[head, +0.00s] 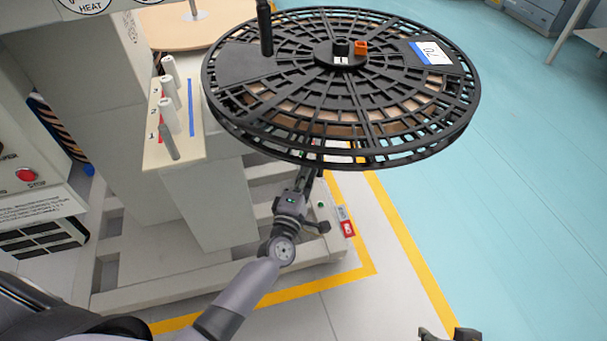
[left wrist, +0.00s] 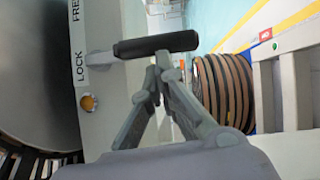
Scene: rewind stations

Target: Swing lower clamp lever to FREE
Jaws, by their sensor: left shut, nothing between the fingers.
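The clamp lever has a black cylindrical handle (left wrist: 155,44) on a pale arm and stands out from a light panel in the left wrist view. The labels LOCK (left wrist: 80,68) and FREE (left wrist: 75,20) are beside its base, with the arm nearer LOCK. My left gripper (left wrist: 161,62) is shut and empty, its fingertips at the underside of the handle. I cannot tell whether they touch. In the head view my left gripper (head: 312,171) reaches under the large black reel, which hides the lever. Dark tips at the bottom edge appear to be my right gripper (head: 446,335).
The black reel (head: 232,130) overhangs my left gripper. A white base frame (head: 165,275) and a panel with a red label (head: 348,228) are close by. A striped coil (left wrist: 222,90) lies beyond the handle. The blue floor at right is open.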

